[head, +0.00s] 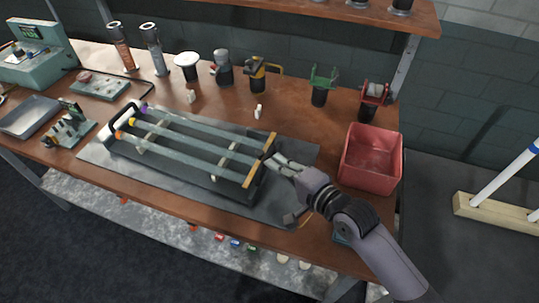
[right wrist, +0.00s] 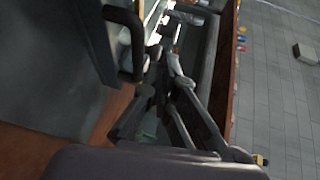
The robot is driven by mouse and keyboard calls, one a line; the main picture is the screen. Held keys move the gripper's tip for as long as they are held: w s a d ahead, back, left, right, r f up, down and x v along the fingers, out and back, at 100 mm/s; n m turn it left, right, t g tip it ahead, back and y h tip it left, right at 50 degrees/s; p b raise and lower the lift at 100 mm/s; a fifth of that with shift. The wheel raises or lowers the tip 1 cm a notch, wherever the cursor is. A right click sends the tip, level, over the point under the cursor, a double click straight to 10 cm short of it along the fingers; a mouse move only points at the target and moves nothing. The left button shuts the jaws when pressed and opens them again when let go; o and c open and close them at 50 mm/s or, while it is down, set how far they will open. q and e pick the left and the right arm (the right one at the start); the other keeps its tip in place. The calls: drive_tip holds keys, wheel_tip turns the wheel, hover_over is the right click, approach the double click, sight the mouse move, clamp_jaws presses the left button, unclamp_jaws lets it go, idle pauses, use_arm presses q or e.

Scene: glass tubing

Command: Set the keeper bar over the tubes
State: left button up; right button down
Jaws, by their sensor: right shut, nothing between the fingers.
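Three long pale tubes (head: 186,146) lie side by side in a dark tray (head: 172,173) on a grey mat. Their left ends carry purple, yellow and orange marks. Tan strips (head: 249,176) show at the tray's right end; I cannot tell whether they are the keeper bar. My right gripper (head: 270,160) is shut and empty at the tray's right end. In the right wrist view its fingers (right wrist: 162,80) are close beside a black handle (right wrist: 128,45). I cannot tell whether they touch it. My left gripper is not in view.
A red bin (head: 372,171) stands right of the mat. Clamps and bottles line the back of the wooden bench (head: 225,105). Two small white pieces, one of them here (head: 258,112), stand behind the tray. A small grey fixture (head: 70,127) stands left of it.

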sight(260, 152)
drive_tip(key=shift+x, duration=1.65)
drive_tip(key=a, duration=0.2)
drive_tip(key=w+a+p, duration=0.1)
drive_tip(key=a, duration=0.1)
drive_tip(key=w+a+p, duration=0.1)
drive_tip(key=a, duration=0.1)
drive_tip(key=shift+w+a, duration=0.1)
drive_tip(key=shift+w, duration=0.1)
